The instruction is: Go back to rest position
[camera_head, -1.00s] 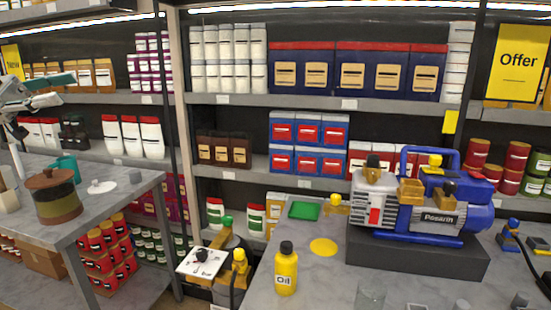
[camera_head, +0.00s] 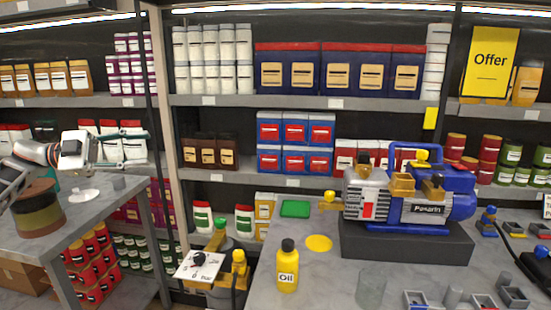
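My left gripper (camera_head: 142,149) shows at the left of the head view, above the grey side table (camera_head: 98,203) and in front of the shelf. Its two fingers point right and are spread apart, with nothing between them. My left arm comes in from the left edge and partly hides a brown pot (camera_head: 40,218) on that table. My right gripper is out of view. The blue and grey vacuum pump (camera_head: 415,211) stands on a dark block (camera_head: 400,243) on the right-hand table, well apart from the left gripper.
A yellow oil bottle (camera_head: 287,268) stands upright on the right-hand table (camera_head: 330,285), near a yellow disc (camera_head: 318,243) and a green tray (camera_head: 295,208). Small grey trays (camera_head: 482,304) lie at the front right. A white gauge plate (camera_head: 199,266) sits between the tables. Stocked shelves fill the back.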

